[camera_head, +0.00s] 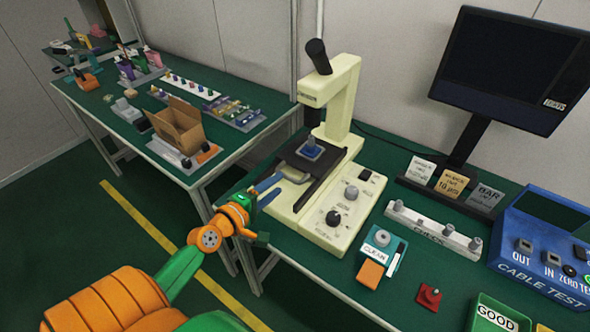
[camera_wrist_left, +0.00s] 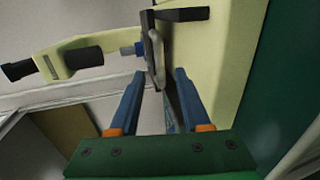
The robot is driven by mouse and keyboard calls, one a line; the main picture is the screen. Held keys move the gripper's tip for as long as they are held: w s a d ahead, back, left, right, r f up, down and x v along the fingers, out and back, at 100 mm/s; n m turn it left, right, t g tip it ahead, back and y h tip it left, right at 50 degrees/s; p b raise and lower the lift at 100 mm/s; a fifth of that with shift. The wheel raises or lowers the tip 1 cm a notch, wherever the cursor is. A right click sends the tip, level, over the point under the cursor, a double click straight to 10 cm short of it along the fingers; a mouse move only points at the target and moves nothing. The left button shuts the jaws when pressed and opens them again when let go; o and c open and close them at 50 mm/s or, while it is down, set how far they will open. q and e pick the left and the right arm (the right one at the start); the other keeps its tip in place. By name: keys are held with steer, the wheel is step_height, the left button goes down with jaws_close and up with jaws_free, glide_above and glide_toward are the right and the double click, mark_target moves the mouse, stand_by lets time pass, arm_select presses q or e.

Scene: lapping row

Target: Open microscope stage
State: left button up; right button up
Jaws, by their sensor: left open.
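The cream microscope (camera_head: 345,95) stands on the green bench. Its dark stage (camera_head: 327,163) carries a small blue piece (camera_head: 312,148). A pale grey handle (camera_head: 294,173) shows at the stage's left side. My left gripper (camera_head: 277,184) is just left of the stage, with its blue fingers pointing at the handle. In the left wrist view the gripper (camera_wrist_left: 157,75) is open. The handle (camera_wrist_left: 158,50) lies ahead of the gap between the fingers, beside the dark stage edge. I cannot tell whether the fingers touch it. My right gripper is not in view.
The microscope's front base has knobs (camera_head: 334,218). To its right are a small teal box (camera_head: 381,258), a light rack bar (camera_head: 432,227), a monitor (camera_head: 500,70) and a blue cable-test box (camera_head: 530,270). Another bench with an open cardboard box (camera_head: 180,125) stands at left.

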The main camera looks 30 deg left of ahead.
mark_target(286, 178)
arm_select(q)
steer(key=x, duration=0.5)
steer(key=shift+w+f, duration=0.15)
steer(key=shift+w, duration=0.25)
steer(key=shift+s, duration=0.1)
jaws_close()
stand_by(0.9)
